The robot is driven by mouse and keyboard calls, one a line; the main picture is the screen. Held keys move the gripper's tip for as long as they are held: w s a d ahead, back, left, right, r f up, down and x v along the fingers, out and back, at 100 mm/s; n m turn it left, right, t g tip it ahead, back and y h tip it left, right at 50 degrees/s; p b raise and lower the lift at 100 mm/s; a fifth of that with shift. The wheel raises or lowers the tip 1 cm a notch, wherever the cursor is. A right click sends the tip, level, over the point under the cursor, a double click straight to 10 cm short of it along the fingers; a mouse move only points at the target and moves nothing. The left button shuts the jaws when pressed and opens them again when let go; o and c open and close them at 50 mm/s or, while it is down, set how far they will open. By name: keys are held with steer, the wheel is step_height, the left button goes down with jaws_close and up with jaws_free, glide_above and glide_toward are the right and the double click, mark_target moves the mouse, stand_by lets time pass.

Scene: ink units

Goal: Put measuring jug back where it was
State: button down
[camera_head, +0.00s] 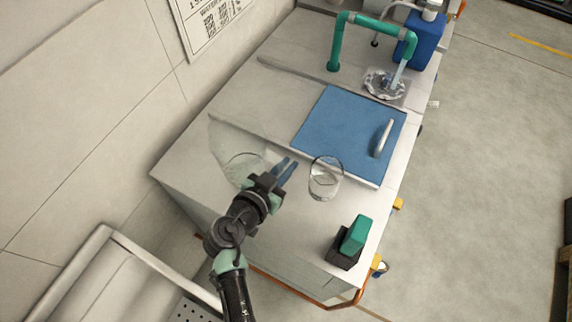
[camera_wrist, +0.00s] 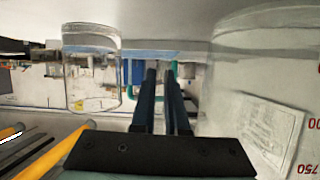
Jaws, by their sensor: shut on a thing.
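The measuring jug (camera_head: 226,146) is a large clear vessel at the left of the worktop in the head view. In the wrist view the jug (camera_wrist: 262,105) fills the right side, with red numbers that read upside down and a pale label. My gripper (camera_head: 288,166) is at the jug's right side, its two dark fingers close together. The fingers (camera_wrist: 160,75) show in the middle of the wrist view. They are shut on the jug, but the gripped part is hard to make out. I cannot tell whether its base touches the worktop.
A clear glass (camera_head: 325,178) stands just right of my fingers and shows at left in the wrist view (camera_wrist: 91,70). Near the front right is a green block in a black holder (camera_head: 346,246). Behind are a blue panel with a pale handle (camera_head: 340,128) and a green tap (camera_head: 337,48).

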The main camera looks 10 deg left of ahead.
steer(key=shift+f+b, duration=0.15)
steer(key=shift+b, duration=0.15)
steer(key=c, duration=0.9)
jaws_free()
steer(key=shift+r+p, duration=0.3)
steer(key=shift+p, duration=0.1)
steer(key=shift+s+a, duration=0.15)
steer(key=shift+s, duration=0.2)
steer(key=b+v, duration=0.1)
steer(key=v, duration=1)
steer(key=shift+s, duration=0.1)
